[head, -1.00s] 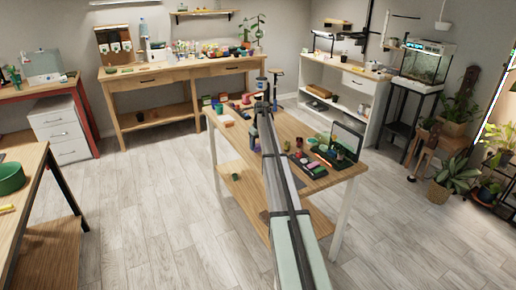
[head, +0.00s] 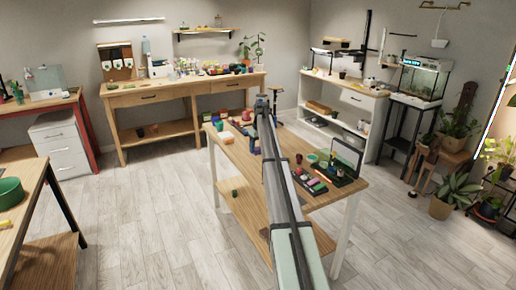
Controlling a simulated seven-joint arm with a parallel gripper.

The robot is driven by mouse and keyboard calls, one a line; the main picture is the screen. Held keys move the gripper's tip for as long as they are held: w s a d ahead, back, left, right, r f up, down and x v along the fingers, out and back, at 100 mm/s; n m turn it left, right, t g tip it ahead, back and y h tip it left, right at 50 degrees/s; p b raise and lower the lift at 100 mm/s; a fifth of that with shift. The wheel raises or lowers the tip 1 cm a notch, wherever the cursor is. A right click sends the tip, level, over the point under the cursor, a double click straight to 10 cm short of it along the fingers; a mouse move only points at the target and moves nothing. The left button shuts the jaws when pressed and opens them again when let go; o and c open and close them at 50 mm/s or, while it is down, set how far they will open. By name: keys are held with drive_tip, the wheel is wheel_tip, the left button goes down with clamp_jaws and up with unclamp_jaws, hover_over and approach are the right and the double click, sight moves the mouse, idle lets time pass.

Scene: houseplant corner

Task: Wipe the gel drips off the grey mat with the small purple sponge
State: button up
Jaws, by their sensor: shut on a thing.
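My arm reaches from the bottom of the head view over the middle table (head: 230,150). My gripper (head: 262,100) is at its far end, over the table's far part. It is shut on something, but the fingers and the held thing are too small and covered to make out. I cannot pick out the small purple sponge, the grey mat or any gel drips; the arm covers a strip of the tabletop.
A dark open case (head: 345,158) and several small coloured items stand right of my arm on the table. More small items stand left of it. A wooden workbench (head: 180,90) and a white shelf unit (head: 345,95) stand behind. The table's near left top is clear.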

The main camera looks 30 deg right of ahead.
drive_tip(key=shift+s+d, duration=0.15)
drive_tip(key=shift+d, duration=0.2)
drive_tip(key=shift+c, duration=0.3)
drive_tip(key=s+f, duration=0.2)
drive_tip(key=s, duration=1.2)
drive_tip(key=shift+d+f, duration=0.15)
drive_tip(key=shift+f, duration=1.5)
drive_tip(key=shift+d+f, duration=0.1)
drive_tip(key=shift+f, duration=1.5)
drive_tip(key=shift+s+f, duration=0.55)
drive_tip(key=shift+s, duration=0.05)
drive_tip(key=shift+c, duration=0.3)
drive_tip(key=shift+s, duration=3)
drive_tip(key=shift+w, duration=3.75)
wheel_tip(320, 180, up, 2)
drive_tip(key=shift+s+r, duration=0.15)
drive_tip(key=shift+r, duration=2.85)
